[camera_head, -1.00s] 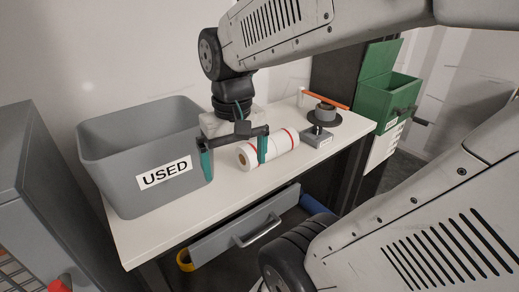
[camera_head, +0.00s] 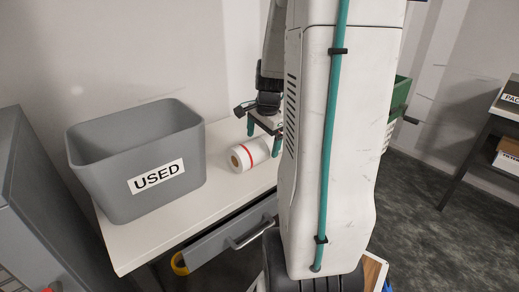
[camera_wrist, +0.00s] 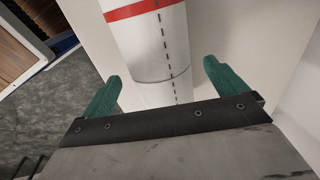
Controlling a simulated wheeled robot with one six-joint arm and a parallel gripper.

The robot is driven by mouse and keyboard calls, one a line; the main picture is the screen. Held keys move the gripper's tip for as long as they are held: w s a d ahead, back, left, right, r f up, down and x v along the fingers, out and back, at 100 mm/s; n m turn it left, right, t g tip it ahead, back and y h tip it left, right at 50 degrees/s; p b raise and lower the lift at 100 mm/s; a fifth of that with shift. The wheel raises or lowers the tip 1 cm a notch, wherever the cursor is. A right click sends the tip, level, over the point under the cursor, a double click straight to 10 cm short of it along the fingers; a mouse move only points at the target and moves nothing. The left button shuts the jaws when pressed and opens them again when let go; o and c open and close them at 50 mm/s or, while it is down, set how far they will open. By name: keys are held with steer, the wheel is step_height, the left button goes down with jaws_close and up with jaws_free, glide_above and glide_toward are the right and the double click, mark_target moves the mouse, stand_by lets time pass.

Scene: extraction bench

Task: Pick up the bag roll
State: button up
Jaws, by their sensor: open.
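The bag roll (camera_head: 241,157) is a white cylinder with a red band, lying on its side on the white bench (camera_head: 160,228), right of the grey bin. Its far part is hidden behind my arm in the head view. In the wrist view the bag roll (camera_wrist: 146,42) shows a red stripe and a dashed dark line. My gripper (camera_head: 263,136) is open and empty, above the roll. In the wrist view my gripper (camera_wrist: 160,70) has its green fingers apart, one on each side of the roll in the picture. I cannot tell the height between fingertips and roll.
A grey bin (camera_head: 100,180) labelled USED stands on the bench's left. A grey drawer (camera_head: 215,242) stands open below the front edge. A green bin (camera_head: 402,97) is partly hidden behind my arm. A dark side table (camera_head: 470,140) stands at the right.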

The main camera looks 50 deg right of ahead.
steer(key=f, duration=0.3)
steer(key=shift+w+d+f, duration=0.2)
steer(key=shift+d+f, duration=0.05)
steer(key=shift+f, duration=0.05)
steer(key=c, duration=1.3)
steer(key=shift+o, duration=0.2)
steer(key=shift+r, duration=0.2)
